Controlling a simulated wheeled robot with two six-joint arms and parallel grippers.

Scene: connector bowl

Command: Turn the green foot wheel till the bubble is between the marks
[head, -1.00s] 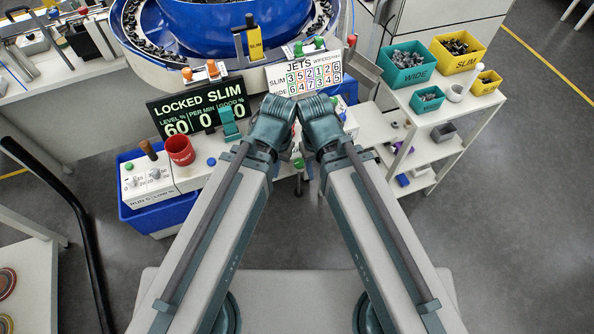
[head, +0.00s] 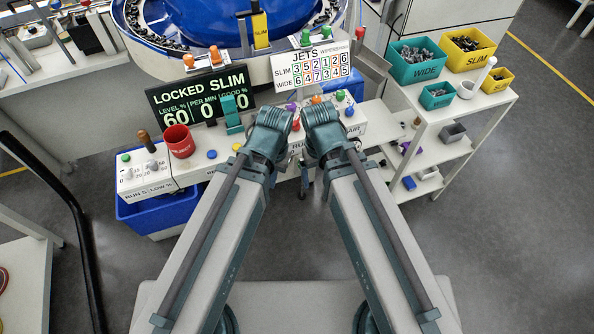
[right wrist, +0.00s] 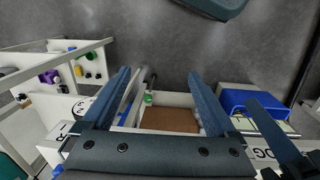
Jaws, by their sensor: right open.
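A small green part (right wrist: 148,98), which looks like the green foot wheel, shows at the end of a dark rod in the right wrist view. It lies between the fingers of my open right gripper (right wrist: 158,73), apart from both. In the head view my right gripper (head: 322,118) is seen from above, its fingertips hidden. My left gripper (head: 276,124) is beside it on the left, and its jaws are hidden too. A blue finger-like part, possibly my left gripper's, shows at right in the right wrist view. I cannot make out the bubble or its marks.
The blue bowl (head: 190,38) stands behind the console. The LOCKED SLIM display (head: 200,98), red cup (head: 179,140) and JETS board (head: 311,66) stand around my grippers. A shelf cart (head: 455,125) with bins is at right. The floor (head: 500,210) at front right is clear.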

